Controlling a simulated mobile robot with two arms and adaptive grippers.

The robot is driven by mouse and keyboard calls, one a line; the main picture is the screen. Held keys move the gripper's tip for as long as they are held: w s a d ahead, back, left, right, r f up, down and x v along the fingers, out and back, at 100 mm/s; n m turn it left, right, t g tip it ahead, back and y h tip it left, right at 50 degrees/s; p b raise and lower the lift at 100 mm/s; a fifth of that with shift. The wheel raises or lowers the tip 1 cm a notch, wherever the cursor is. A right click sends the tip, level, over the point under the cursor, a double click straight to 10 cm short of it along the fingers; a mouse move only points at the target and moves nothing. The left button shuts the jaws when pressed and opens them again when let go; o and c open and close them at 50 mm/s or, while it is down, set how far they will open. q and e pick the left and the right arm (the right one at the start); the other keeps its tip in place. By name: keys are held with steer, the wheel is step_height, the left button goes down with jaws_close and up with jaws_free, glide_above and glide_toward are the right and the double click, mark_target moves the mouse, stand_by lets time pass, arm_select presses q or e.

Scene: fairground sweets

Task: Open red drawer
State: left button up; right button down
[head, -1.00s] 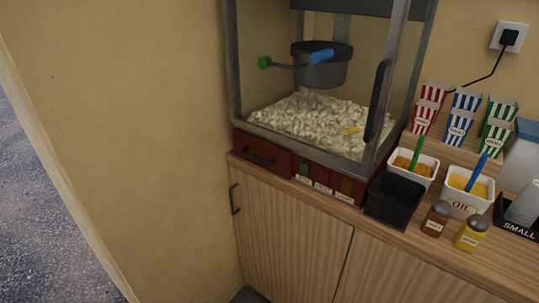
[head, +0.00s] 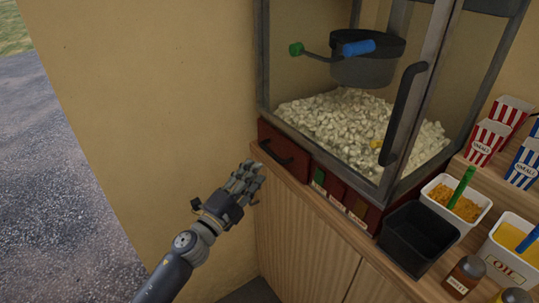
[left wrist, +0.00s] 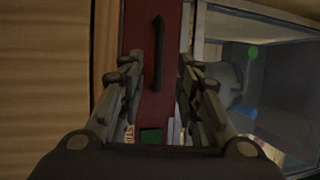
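The red drawer (head: 284,149) sits at the lower left of the popcorn machine's base, with a black bar handle (head: 275,155) on its front. It looks shut. In the left wrist view the red drawer front (left wrist: 147,20) and its upright-looking handle (left wrist: 158,52) show between my fingers. My left gripper (head: 250,172) is in front of the drawer, just below and left of the handle. In the left wrist view its two fingers (left wrist: 158,72) are spread apart, with nothing between them but the view of the handle beyond. My right gripper is not in view.
The popcorn machine (head: 262,75) stands on a wooden counter (head: 300,183). A black bin (head: 417,238), tubs and shakers stand to the right. A yellow wall (head: 150,100) is on the left. The space before the cabinet is free.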

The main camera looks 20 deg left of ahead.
arm_select(q)
steer(key=x, duration=0.8)
steer(key=shift+p, duration=0.4)
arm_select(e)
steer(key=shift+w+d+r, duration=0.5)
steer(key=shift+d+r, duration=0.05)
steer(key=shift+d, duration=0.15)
arm_select(q)
steer(key=shift+d+f, duration=0.1)
jaws_close()
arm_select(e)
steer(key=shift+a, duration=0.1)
